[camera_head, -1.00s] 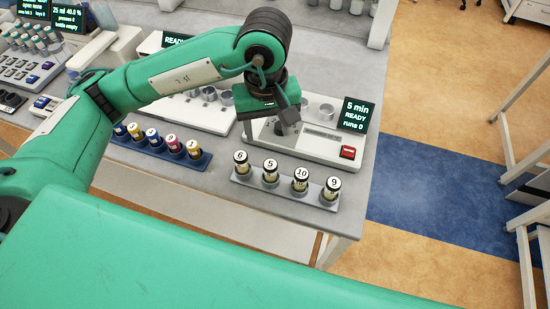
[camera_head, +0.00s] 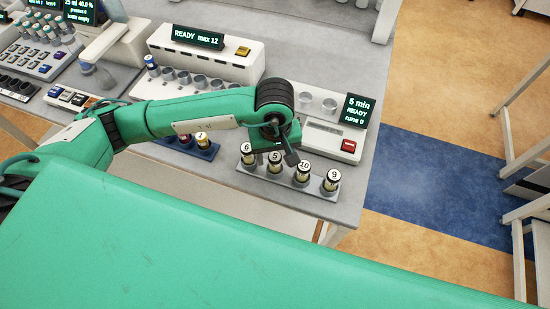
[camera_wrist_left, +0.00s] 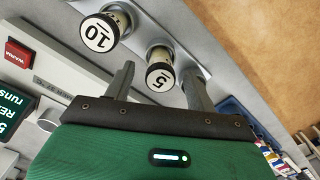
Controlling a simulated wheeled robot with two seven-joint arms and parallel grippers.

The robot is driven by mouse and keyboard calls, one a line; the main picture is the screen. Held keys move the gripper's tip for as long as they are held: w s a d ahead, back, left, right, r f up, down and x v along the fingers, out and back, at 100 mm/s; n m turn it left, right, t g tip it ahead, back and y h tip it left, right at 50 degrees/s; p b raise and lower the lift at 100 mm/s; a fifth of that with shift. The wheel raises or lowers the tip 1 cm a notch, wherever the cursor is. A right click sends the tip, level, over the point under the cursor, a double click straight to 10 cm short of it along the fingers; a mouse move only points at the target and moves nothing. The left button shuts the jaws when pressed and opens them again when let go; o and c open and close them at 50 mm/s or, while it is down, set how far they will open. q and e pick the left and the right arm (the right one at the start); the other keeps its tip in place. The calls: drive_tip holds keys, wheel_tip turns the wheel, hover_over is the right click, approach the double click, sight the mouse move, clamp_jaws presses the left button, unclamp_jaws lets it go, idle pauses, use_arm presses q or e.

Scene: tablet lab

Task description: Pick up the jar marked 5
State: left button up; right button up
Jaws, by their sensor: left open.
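The jar marked 5 (camera_head: 275,168) has a white numbered lid with a dark rim and stands in a grey rack (camera_head: 322,190) between the jars marked 6 (camera_head: 247,150) and 10 (camera_head: 303,170). My left gripper (camera_head: 276,153) is above and just behind it, open and empty. In the left wrist view the jar marked 5 (camera_wrist_left: 160,74) appears between the two spread fingers of the left gripper (camera_wrist_left: 158,70). Whether a finger touches it I cannot tell. The jar marked 10 (camera_wrist_left: 100,32) is outside the fingers. My right gripper is out of view.
The jar marked 9 (camera_head: 331,181) stands at the right end of the rack. A white device with a "5 min READY" screen (camera_head: 359,114) and red button is close behind. Another rack of jars (camera_head: 205,150) is to the left. The bench ends just in front and to the right.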

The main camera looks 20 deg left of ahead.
use_arm(q)
drive_tip(key=shift+f, duration=0.55)
drive_tip(key=c, duration=1.1)
